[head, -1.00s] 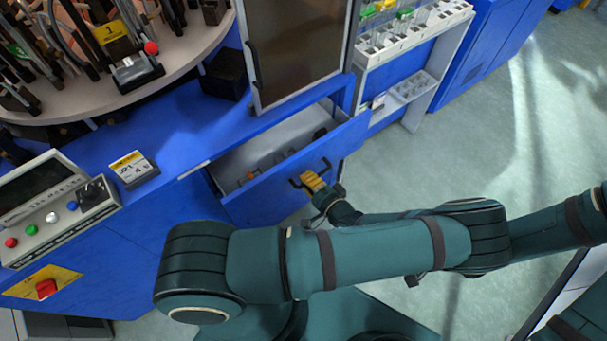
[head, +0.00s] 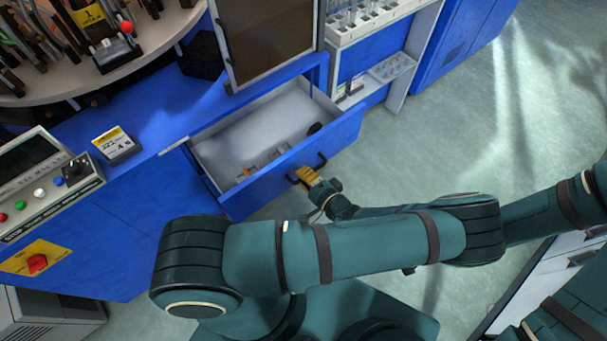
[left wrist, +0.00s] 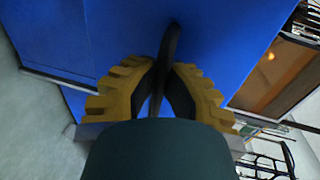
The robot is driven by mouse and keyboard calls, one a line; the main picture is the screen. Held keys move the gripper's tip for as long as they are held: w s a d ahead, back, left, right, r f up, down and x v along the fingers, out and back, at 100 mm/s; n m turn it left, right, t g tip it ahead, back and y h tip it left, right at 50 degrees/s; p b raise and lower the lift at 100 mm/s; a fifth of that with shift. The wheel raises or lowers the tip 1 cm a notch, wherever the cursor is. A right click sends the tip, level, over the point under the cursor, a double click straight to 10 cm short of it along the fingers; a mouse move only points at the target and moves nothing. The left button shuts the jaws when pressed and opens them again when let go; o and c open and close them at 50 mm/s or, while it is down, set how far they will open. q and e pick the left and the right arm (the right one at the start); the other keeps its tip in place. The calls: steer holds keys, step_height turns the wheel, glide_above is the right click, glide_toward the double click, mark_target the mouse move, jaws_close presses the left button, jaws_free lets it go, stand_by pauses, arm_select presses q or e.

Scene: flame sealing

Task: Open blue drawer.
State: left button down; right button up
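The blue drawer (head: 245,190) is partly pulled out of the blue cabinet, and its pale interior shows from above. Its black bar handle (head: 321,160) is on the front face. My left gripper (head: 308,177), with yellow fingers, is at the handle. In the left wrist view its two fingers (left wrist: 160,88) are closed on either side of the dark handle bar (left wrist: 170,45), against the blue front. My right gripper is not in view.
Several small items (head: 262,167) lie inside the drawer. A control panel (head: 45,185) with buttons is at left, below a round table (head: 150,40) with tooling. A white rack (head: 372,20) stands at the upper right. Pale green floor (head: 450,130) is clear at right.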

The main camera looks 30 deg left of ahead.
mark_target(296, 154)
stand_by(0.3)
arm_select(q)
steer(key=c, duration=1)
jaws_free()
steer(key=o, duration=0.3)
step_height(296, 154, up, 6)
steer(key=shift+w+r, duration=0.1)
step_height(296, 154, up, 3)
steer(key=shift+f, duration=0.2)
steer(key=c, duration=0.3)
steer(key=shift+r, duration=0.65)
